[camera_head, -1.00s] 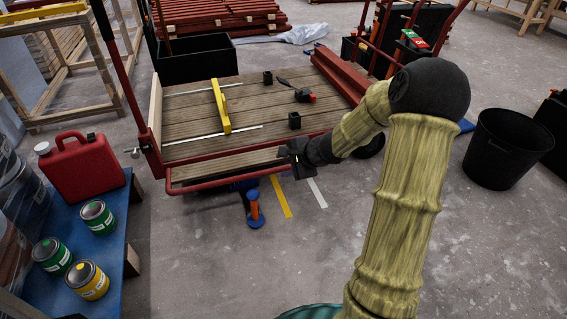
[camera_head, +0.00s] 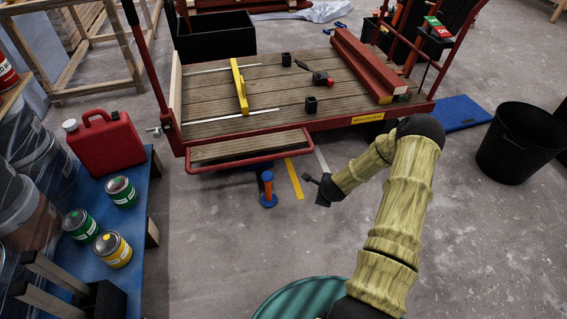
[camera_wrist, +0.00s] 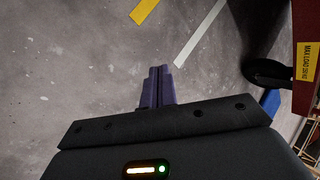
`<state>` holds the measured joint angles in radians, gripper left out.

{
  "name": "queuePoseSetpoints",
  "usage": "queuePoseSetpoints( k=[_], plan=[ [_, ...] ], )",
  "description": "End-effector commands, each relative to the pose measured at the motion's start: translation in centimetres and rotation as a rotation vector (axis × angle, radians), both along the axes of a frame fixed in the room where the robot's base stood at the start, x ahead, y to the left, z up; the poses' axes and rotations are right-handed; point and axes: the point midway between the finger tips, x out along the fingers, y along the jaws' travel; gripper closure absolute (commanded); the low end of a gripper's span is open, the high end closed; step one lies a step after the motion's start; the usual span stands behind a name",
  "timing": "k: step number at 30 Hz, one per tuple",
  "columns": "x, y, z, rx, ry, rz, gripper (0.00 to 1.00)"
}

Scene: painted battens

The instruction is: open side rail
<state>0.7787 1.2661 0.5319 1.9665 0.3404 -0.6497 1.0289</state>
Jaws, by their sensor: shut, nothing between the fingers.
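The flat cart (camera_head: 225,128) has a wooden slatted deck with a red frame. The side rail (camera_head: 250,158), a red tube around a slatted panel, sticks out from the cart's near left side, roughly level. My gripper (camera_head: 309,179) is shut and empty, in the air over the floor, just right of and below the rail's right end and apart from it. In the wrist view my shut purple fingers (camera_wrist: 157,86) point at bare floor. The rail is out of that view, while the cart's red side (camera_wrist: 306,60) shows at the right edge.
A yellow level (camera_head: 240,87) and red beams (camera_head: 370,65) lie on the deck. An orange-blue post (camera_head: 268,190) stands below the rail. A blue bench (camera_head: 135,225) with cans and a red jerrycan (camera_head: 105,145) is at left. A black bin (camera_head: 515,145) stands right.

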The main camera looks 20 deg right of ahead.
Motion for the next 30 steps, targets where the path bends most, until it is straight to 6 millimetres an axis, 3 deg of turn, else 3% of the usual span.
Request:
queuePoseSetpoints(
  k=[4,9,19,24,30],
  plan=[
    [0.9,1.3,-1.5,0.081,-0.171,-0.116,1.00],
    [1.8,4.0,-2.0,0.262,-0.410,-0.240,1.00],
    [0.3,10.9,0.8,0.855,-0.834,-0.427,1.00],
    [-0.5,12.1,1.7,1.012,-0.910,-0.454,1.00],
    [-0.4,12.1,1.7,1.017,-0.911,-0.454,1.00]
  ],
)
